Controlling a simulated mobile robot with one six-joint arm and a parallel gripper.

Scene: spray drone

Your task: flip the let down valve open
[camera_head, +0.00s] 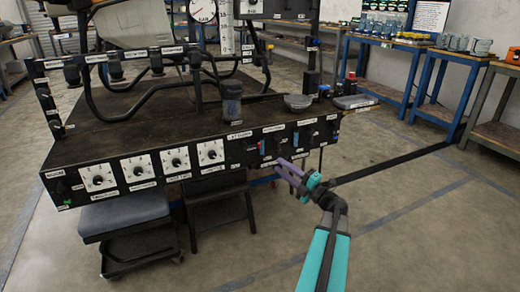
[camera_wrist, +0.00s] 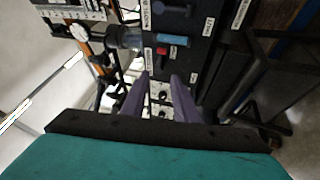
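My gripper (camera_head: 281,170) has purple fingers. It is in front of the right part of the black console front. In the wrist view the two fingers (camera_wrist: 160,80) stand apart with nothing between them. The front panel carries several small levers with white labels too small to read, so I cannot tell which is the let down valve.
The console (camera_head: 120,140) has white dials (camera_head: 176,160) on its front left. A dark cup (camera_head: 232,103) and a round dish (camera_head: 298,101) stand on top. A grey stool (camera_head: 122,214) is below. Open floor (camera_head: 430,230) lies right, with blue-legged tables (camera_head: 385,42) behind.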

